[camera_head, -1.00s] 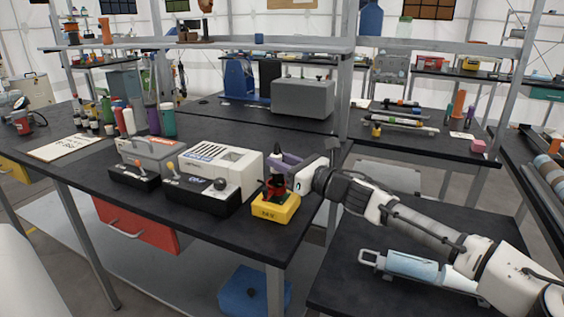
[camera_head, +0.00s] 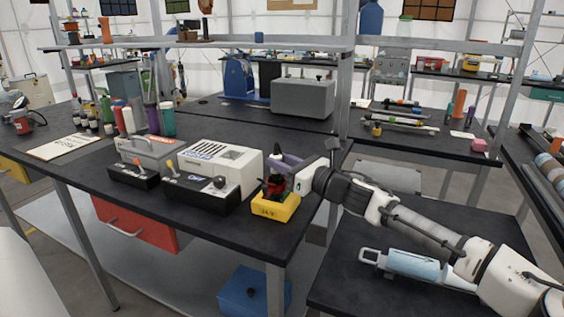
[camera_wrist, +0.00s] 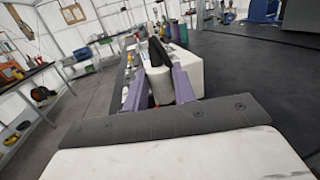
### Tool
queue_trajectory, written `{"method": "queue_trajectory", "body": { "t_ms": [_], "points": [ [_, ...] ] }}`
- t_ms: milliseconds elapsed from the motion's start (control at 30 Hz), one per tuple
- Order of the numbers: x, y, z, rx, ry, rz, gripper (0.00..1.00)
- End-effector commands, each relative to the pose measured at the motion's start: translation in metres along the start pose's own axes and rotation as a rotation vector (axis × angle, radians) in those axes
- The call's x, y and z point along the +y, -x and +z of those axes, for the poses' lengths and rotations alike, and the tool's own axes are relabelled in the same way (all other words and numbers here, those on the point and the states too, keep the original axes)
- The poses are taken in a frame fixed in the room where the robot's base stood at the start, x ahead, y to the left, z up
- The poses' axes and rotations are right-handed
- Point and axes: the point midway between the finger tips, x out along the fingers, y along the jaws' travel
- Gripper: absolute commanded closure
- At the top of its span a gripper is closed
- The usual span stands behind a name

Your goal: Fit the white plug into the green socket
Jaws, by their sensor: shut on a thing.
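My gripper (camera_head: 280,172), with purple fingers, is over the yellow box at the table's right front corner. In the wrist view the fingers (camera_wrist: 159,90) are shut on a pale cylinder with a black upper end, which looks like the white plug (camera_wrist: 160,86). I cannot make out a green socket in either view.
The yellow box (camera_head: 274,210) holds red and dark parts just below my gripper. A white-and-black device (camera_head: 212,175) and a grey device (camera_head: 145,158) stand to its left. A grey case (camera_head: 302,98) is behind. The black tabletop (camera_head: 225,235) is clear in front.

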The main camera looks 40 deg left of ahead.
Motion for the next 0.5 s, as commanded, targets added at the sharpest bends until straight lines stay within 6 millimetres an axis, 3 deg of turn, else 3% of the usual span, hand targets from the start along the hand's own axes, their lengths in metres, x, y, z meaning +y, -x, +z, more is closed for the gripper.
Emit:
{"method": "queue_trajectory", "body": {
  "t_ms": [500],
  "points": [
    [0.0,0.001,-0.014,0.0,0.001,0.0,0.97]
  ]
}}
